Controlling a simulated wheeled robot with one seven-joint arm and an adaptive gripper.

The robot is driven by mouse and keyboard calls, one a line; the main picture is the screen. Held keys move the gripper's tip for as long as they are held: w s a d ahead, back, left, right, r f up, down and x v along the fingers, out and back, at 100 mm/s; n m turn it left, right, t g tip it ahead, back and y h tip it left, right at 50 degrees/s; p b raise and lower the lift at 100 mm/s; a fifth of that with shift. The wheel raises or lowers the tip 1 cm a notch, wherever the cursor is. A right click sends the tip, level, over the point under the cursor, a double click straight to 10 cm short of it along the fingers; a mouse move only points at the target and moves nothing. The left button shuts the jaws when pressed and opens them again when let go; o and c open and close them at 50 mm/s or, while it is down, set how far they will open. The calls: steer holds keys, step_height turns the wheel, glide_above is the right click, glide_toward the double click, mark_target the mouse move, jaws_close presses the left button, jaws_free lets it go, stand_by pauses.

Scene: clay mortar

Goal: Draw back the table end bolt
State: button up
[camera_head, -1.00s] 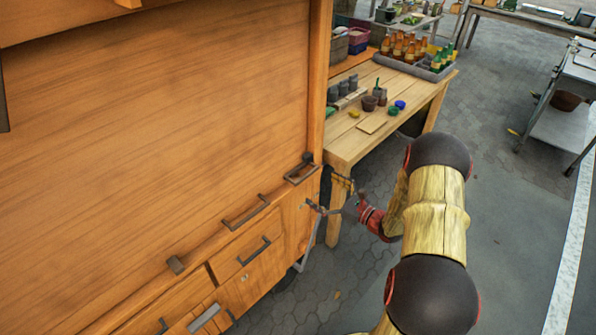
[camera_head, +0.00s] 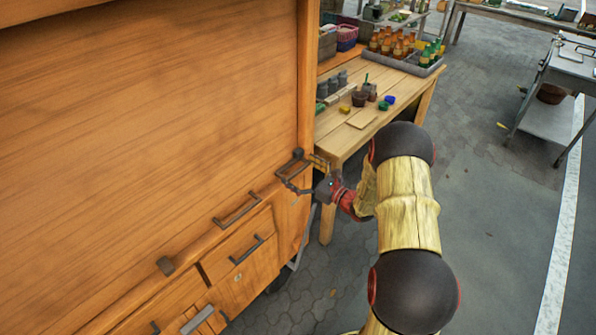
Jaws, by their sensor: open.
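A dark metal fitting (camera_head: 297,154) with a small block and a bar sits at the right end of the wooden cart's ledge; it looks like the end bolt. My gripper (camera_head: 301,176) is open at this corner, coming in from the right, its fingers spread around or just beside the fitting. One finger overlaps the fitting in the picture. I cannot tell whether it touches. Nothing is seen held between the fingers, and the fitting is partly hidden by them.
The cart's large wooden panel (camera_head: 150,130) fills the left, with drawer handles (camera_head: 237,209) below it. A wooden table (camera_head: 345,136) with pots and a bottle tray (camera_head: 420,66) stands just behind my gripper. Paved floor (camera_head: 480,230) is open at right.

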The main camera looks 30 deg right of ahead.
steer(key=shift+c, duration=0.8)
steer(key=c, duration=1.1)
steer(key=shift+c, duration=0.3)
